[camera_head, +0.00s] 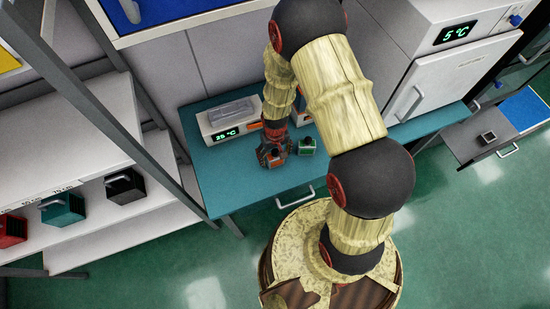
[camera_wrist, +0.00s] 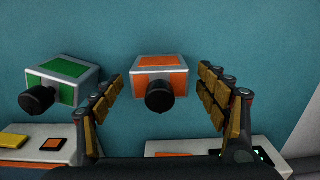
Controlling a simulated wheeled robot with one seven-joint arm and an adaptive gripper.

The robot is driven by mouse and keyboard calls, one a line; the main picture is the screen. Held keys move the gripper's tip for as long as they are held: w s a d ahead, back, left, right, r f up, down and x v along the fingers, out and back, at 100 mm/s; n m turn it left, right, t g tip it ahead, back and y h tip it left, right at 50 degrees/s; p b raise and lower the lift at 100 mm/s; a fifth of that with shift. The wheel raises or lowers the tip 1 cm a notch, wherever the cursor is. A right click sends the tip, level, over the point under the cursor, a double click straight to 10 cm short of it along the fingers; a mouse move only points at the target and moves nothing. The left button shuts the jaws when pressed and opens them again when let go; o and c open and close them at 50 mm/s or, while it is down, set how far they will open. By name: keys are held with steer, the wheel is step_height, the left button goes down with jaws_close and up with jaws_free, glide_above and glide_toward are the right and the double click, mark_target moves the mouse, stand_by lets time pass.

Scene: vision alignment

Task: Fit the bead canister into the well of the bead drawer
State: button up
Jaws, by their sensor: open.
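Two small white canisters with black knobs stand on the teal table. In the wrist view one has orange panels (camera_wrist: 160,66) and the other green panels (camera_wrist: 62,79); the green one also shows in the head view (camera_head: 307,146). I cannot tell by marking which is the bead canister. My gripper (camera_wrist: 160,80) is open, its fingers on either side of the orange canister with gaps showing. In the head view my gripper (camera_head: 273,154) is low over the table and mostly hides the orange canister. A pulled-out grey drawer (camera_head: 464,140) at right holds a small square well (camera_head: 488,137).
A white device reading 25 °C (camera_head: 226,122) stands behind my gripper on the teal table (camera_head: 222,185). A white cabinet reading 5 °C (camera_head: 440,90) stands at right. A shelf at left holds red, teal (camera_head: 63,210) and black boxes (camera_head: 125,186). The table's front left is clear.

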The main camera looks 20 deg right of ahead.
steer(key=c, duration=0.3)
steer(key=c, duration=1.2)
steer(key=shift+c, duration=0.2)
